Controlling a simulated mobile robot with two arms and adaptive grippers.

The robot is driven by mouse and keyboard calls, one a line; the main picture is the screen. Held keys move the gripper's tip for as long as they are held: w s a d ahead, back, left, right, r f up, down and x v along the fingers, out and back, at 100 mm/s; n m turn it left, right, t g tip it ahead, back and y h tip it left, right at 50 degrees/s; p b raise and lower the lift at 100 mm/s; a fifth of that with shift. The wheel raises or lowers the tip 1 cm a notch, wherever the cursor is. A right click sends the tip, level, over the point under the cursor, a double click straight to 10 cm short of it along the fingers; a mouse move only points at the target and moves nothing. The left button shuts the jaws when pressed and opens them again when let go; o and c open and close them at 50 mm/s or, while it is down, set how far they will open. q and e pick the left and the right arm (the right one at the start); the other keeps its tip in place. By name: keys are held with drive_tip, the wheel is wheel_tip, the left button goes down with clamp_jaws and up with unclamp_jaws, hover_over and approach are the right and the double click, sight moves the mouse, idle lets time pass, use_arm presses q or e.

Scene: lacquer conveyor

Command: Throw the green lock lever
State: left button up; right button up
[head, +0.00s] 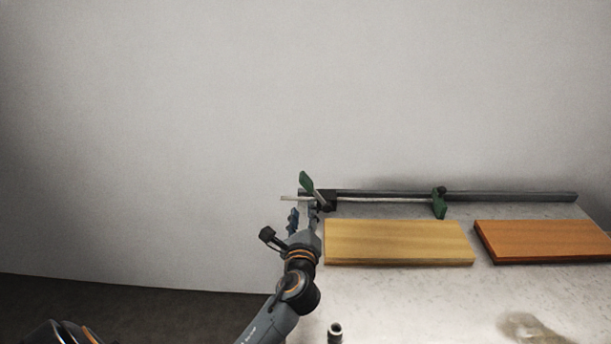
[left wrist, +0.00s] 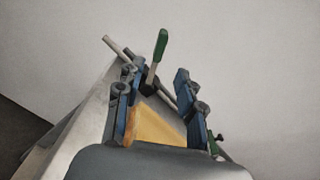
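The green lock lever (head: 306,181) stands tilted on a dark clamp block (head: 327,199) at the left end of a rail. In the left wrist view the green handle (left wrist: 161,45) rises on a pale stem beyond the fingertips, between the two fingers and nearer the left one. My left gripper (head: 303,216) is open, its blue fingers apart, just below and in front of the lever in the head view. It also shows in the left wrist view (left wrist: 160,72) with nothing held. I cannot tell whether a finger touches the clamp block. My right gripper is not in view.
A long dark rail (head: 510,196) runs along the table's back, with a second green clamp piece (head: 439,204). A yellow wood board (head: 398,243) lies right of my gripper, and an orange board (head: 545,241) farther right. The table's front (head: 430,300) is mostly bare.

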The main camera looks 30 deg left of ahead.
sight(305, 186)
use_arm(q)
drive_tip(key=x, duration=0.7)
drive_tip(key=shift+r+p, duration=0.25)
drive_tip(key=shift+p, duration=0.05)
drive_tip(key=x, duration=0.5)
drive_tip(key=shift+a, duration=0.1)
drive_tip(key=shift+w+a, duration=0.2)
drive_tip(key=shift+w, duration=0.2)
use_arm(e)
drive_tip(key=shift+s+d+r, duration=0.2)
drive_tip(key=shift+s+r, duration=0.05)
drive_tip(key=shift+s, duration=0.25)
use_arm(q)
clamp_jaws()
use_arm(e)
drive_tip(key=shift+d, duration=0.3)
